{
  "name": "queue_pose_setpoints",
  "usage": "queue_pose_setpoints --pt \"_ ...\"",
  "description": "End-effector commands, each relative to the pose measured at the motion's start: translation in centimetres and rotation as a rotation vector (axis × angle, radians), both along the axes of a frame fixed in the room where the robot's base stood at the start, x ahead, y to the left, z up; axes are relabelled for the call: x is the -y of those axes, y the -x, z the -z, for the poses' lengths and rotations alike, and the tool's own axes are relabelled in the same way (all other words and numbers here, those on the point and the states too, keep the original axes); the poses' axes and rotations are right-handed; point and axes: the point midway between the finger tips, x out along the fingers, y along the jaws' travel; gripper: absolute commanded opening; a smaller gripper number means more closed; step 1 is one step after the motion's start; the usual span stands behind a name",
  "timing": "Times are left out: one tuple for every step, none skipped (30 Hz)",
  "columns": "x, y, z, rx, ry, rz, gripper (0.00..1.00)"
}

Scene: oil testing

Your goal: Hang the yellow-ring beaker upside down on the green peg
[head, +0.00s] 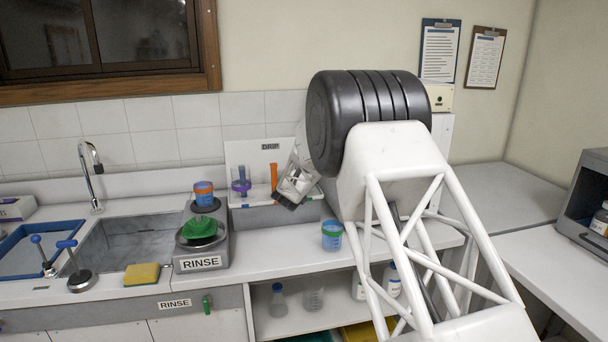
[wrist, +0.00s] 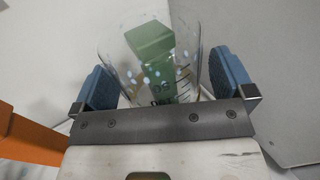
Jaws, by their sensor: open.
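In the wrist view a clear glass beaker (wrist: 113,62) with printed marks sits around the green peg (wrist: 152,48), which shows through the glass. No yellow ring can be made out on it, and its rim is partly hidden by my gripper. My gripper (wrist: 165,82) is open, with one blue pad on each side of the beaker. A gap seems to show beside the glass. In the head view my gripper (head: 291,192) is at the right part of the white DRIP rack (head: 245,152). My arm and gripper hide the green peg there.
On the rack an orange peg (head: 274,177) stands just left of my gripper, with a purple-ring beaker (head: 240,184) further left. A green-ring beaker (head: 332,236) stands on the counter in front. The RINSE unit (head: 201,263) carries an orange-ring beaker (head: 203,193).

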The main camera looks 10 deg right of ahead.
Motion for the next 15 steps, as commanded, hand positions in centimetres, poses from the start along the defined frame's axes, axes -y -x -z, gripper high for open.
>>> queue_pose_setpoints --pt "-0.1 0.1 0.0 0.0 0.0 0.0 1.0" --pt "-0.1 0.2 0.0 0.0 0.0 0.0 1.0" --pt "-0.2 0.3 0.0 0.0 0.0 0.0 1.0" --pt "-0.3 0.4 0.0 0.0 0.0 0.0 1.0" --pt "-0.3 0.6 0.0 0.0 0.0 0.0 1.0" --pt "-0.5 0.8 0.0 -0.001 0.0 0.0 1.0" --pt "-0.5 1.0 0.0 -0.001 0.0 0.0 1.0" --pt "-0.7 1.2 0.0 -0.001 0.0 0.0 1.0" --pt "-0.8 1.5 0.0 -0.001 0.0 -0.001 1.0" --pt "-0.9 1.7 0.0 -0.001 0.0 -0.001 1.0" --pt "-1.1 1.9 0.0 -0.001 0.0 -0.001 1.0" --pt "-1.2 2.3 0.0 0.0 0.0 0.0 1.0" --pt "-1.4 2.5 0.0 0.0 0.0 0.0 1.0" --pt "-1.6 2.8 0.0 0.0 0.0 0.0 1.0" --pt "-1.8 3.2 -0.1 0.001 0.0 -0.001 1.0"
